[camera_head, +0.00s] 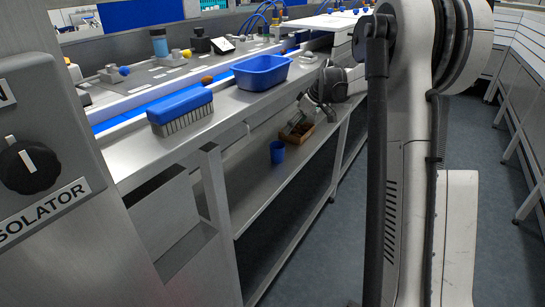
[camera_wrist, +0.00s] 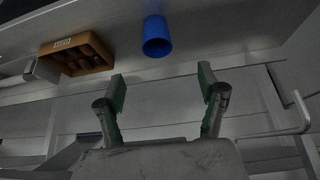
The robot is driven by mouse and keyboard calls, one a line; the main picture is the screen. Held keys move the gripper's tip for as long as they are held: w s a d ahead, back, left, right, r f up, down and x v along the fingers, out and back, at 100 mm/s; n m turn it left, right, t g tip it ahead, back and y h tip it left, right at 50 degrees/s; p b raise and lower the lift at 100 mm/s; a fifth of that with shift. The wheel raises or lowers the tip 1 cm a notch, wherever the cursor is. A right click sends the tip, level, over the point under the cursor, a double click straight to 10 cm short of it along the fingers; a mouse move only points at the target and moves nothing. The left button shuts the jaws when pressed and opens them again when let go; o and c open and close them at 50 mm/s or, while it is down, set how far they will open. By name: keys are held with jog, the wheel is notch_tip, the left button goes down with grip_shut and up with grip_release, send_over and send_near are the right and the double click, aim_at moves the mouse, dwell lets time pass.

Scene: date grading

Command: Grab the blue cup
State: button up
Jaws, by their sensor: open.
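The blue cup (camera_head: 277,152) stands on the lower shelf of the steel bench in the head view. In the wrist view the blue cup (camera_wrist: 157,38) shows near the top centre, ahead of my fingertips and apart from them. My gripper (camera_wrist: 162,86) is open, with nothing between its two fingers. In the head view my gripper (camera_head: 297,125) is near the lower shelf, behind the cup and to its right, partly dim in shadow.
A brown box (camera_wrist: 76,52) with dark contents sits left of the cup in the wrist view; it also shows on the shelf (camera_head: 306,135). Above are a blue tub (camera_head: 262,73) and a blue brush (camera_head: 180,104) on the bench top. Bare shelf (camera_head: 243,190) lies in front of the cup.

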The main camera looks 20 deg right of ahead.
notch_tip(320, 180, down, 3)
jog(key=w, duration=0.2)
send_over(282, 156)
jog(key=shift+n, duration=0.3)
notch_tip(282, 156, down, 6)
jog(key=shift+w+f+b, duration=0.15)
jog(key=shift+f+b, duration=0.1)
jog(key=shift+b, duration=0.2)
jog(key=shift+d+b+x, duration=0.15)
jog(key=shift+x, duration=1.2)
jog(key=shift+d+b+x, duration=0.1)
jog(key=shift+b+x, duration=0.05)
jog(key=shift+x, duration=1.2)
jog(key=c, duration=1.2)
jog(key=shift+w+r, duration=0.1)
